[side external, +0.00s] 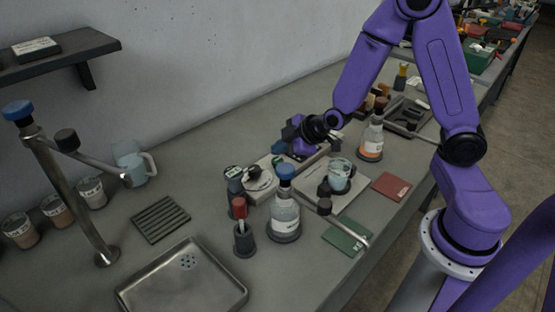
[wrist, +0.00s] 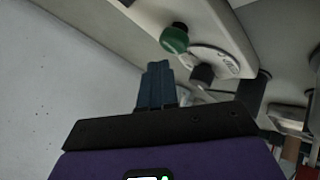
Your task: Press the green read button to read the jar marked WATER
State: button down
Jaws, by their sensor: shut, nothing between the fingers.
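In the wrist view a green button (wrist: 174,38) stands up on a pale instrument (wrist: 205,18), beside a dial and a dark knob (wrist: 202,74). My gripper (wrist: 157,68) is shut and empty, its dark blue fingers together below and left of the button, with a gap in the picture. In the side view my gripper (side external: 279,147) is low over the back of the instrument (side external: 262,192). A jar with pale contents (side external: 340,174) stands on the pale plate right of the dial; I cannot read WATER on any jar.
A blue-capped bottle (side external: 285,217) and a red-topped holder (side external: 244,235) stand in front of the instrument. An orange-labelled flask (side external: 370,143) stands right of my gripper. A metal tray (side external: 185,285), a ribbed mat (side external: 160,219) and several labelled cups (side external: 92,193) lie left.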

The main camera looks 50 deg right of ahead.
aim_at(280, 161)
jog(key=shift+f, duration=0.2)
jog(key=shift+f, duration=0.25)
jog(key=shift+f, duration=0.65)
dwell(1.1)
jog(key=shift+r, duration=1.1)
jog(key=shift+r, duration=2.5)
